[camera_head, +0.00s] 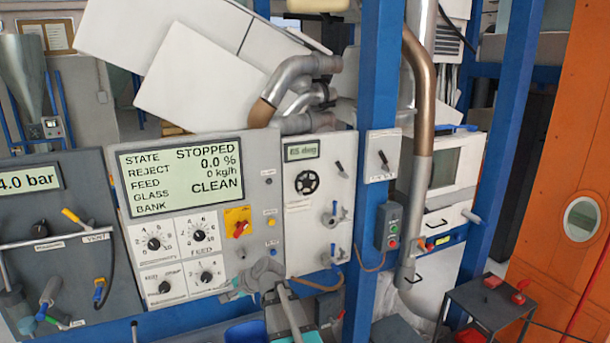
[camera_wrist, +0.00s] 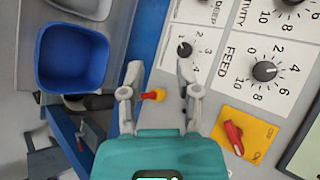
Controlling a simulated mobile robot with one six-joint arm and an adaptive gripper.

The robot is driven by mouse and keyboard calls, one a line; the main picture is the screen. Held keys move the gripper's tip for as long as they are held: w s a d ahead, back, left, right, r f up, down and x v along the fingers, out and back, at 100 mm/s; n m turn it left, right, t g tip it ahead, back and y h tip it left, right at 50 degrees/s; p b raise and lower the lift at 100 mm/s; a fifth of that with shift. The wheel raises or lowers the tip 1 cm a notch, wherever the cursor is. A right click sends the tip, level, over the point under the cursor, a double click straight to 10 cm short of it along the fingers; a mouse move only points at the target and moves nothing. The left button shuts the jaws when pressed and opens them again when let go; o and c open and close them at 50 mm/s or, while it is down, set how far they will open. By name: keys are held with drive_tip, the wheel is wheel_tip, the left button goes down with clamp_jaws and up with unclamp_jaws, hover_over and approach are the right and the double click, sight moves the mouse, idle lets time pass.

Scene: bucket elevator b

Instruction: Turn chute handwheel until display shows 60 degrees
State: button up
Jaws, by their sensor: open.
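The chute handwheel (camera_head: 307,182) is a small black spoked wheel on the light panel right of the big status screen in the head view. Above it is a small green display (camera_head: 301,151) that seems to read about 65 deg, though the digits are small and blurred. My gripper (camera_head: 250,279) is below and left of the handwheel, in front of the lower control panel, and apart from the wheel. In the wrist view my gripper (camera_wrist: 160,76) has its fingers spread with nothing held between them. The handwheel is not in the wrist view.
Valve handles (camera_head: 333,217) sit below the handwheel. A red switch on a yellow plate (camera_head: 238,222) and feed knobs (camera_head: 199,236) are to the left. A blue column (camera_head: 378,130) stands close on the right. A blue bin (camera_wrist: 72,98) shows in the wrist view.

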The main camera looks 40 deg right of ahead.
drive_tip(key=w+d+r+m+t+p, duration=0.2)
drive_tip(key=w+d+r+m+t, duration=0.15)
drive_tip(key=d+r, duration=0.3)
drive_tip(key=m+t+h+p, duration=0.55)
drive_tip(key=m+h, duration=0.35)
drive_tip(key=m, duration=1)
approach(305, 181)
drive_tip(key=v, duration=0.2)
drive_tip(key=shift+s+d+f, duration=0.1)
drive_tip(key=shift+d+f, duration=0.15)
drive_tip(key=shift+f, duration=0.05)
drive_tip(key=x, duration=1.4)
drive_tip(key=shift+s+d+f, duration=0.1)
drive_tip(key=shift+f, duration=0.05)
drive_tip(key=shift+c, duration=0.2)
clamp_jaws()
